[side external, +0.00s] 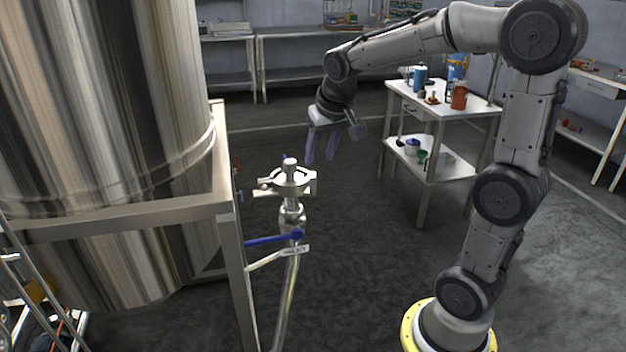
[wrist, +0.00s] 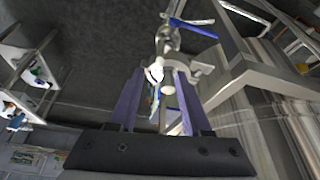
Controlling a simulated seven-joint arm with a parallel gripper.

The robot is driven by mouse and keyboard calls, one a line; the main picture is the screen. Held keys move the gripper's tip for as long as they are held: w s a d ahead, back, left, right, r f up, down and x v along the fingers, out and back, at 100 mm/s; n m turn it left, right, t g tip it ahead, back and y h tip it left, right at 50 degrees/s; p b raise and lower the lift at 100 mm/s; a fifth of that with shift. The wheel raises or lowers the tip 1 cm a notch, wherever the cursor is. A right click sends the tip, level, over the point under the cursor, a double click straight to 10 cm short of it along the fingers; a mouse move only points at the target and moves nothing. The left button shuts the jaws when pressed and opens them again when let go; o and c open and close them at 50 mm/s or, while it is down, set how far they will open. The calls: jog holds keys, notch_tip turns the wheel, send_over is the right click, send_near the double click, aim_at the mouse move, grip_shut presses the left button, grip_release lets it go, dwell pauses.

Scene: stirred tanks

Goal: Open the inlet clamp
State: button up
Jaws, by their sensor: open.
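The inlet clamp (side external: 288,180) is a shiny metal ring clamp around the top of an upright pipe beside the tank frame. A short capped stub rises from its middle. In the wrist view the clamp (wrist: 200,69) shows just beyond the fingertips, partly hidden by the right finger. My gripper (side external: 321,160) is open, with purple fingers pointing down, above and to the right of the clamp in the side view. In the wrist view my gripper (wrist: 158,85) has nothing between its fingers that I can see held. Whether the clamp is latched is too small to tell.
A blue-handled valve (side external: 272,239) sits on the pipe below the clamp. The large steel tank (side external: 100,120) and its metal frame (side external: 226,190) stand at the left. A white side table (side external: 470,112) with bottles stands behind. The floor between them is clear.

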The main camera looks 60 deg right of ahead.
aim_at(314, 176)
jog(key=x, duration=0.9)
jog(key=shift+w+d+f, duration=0.15)
jog(key=shift+f, duration=0.2)
grip_shut()
dwell(0.9)
